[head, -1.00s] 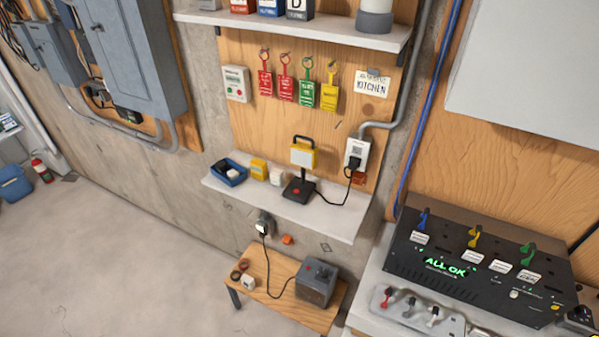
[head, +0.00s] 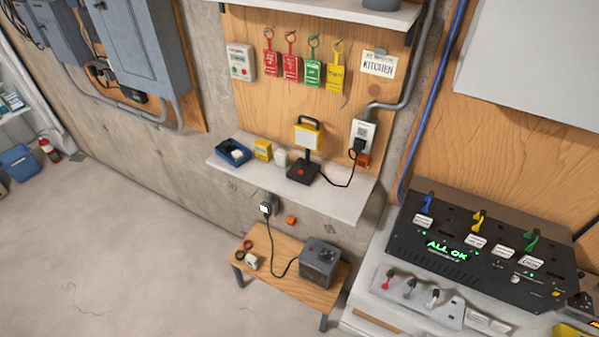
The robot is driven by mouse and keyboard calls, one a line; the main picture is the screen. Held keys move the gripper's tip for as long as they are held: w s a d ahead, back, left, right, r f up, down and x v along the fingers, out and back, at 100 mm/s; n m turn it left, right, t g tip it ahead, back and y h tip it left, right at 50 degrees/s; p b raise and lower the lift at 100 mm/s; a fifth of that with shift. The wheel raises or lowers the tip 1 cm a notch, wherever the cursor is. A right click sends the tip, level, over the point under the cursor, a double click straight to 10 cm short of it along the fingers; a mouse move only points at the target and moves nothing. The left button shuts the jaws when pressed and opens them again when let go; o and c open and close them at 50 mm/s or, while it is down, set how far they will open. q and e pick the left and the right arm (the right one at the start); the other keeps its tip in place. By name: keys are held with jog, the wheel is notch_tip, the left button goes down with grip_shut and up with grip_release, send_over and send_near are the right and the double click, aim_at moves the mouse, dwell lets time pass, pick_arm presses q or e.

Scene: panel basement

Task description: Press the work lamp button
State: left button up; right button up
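The work lamp (head: 308,134) stands upright on the wall shelf (head: 341,202). It has a yellow frame with a pale square panel and a black base. A small red button (head: 300,172) sits on top of the base. A black cord runs from the lamp to a wall outlet (head: 362,136) on its right. I cannot tell from the panel whether the lamp is lit. Neither of my grippers shows in the head view, and nothing touches the lamp.
A blue tray (head: 233,152), a yellow box (head: 263,150) and a white item (head: 281,158) stand left of the lamp. Below is a wooden bench (head: 284,292) with a grey box (head: 320,260). A black console (head: 470,255) stands at right.

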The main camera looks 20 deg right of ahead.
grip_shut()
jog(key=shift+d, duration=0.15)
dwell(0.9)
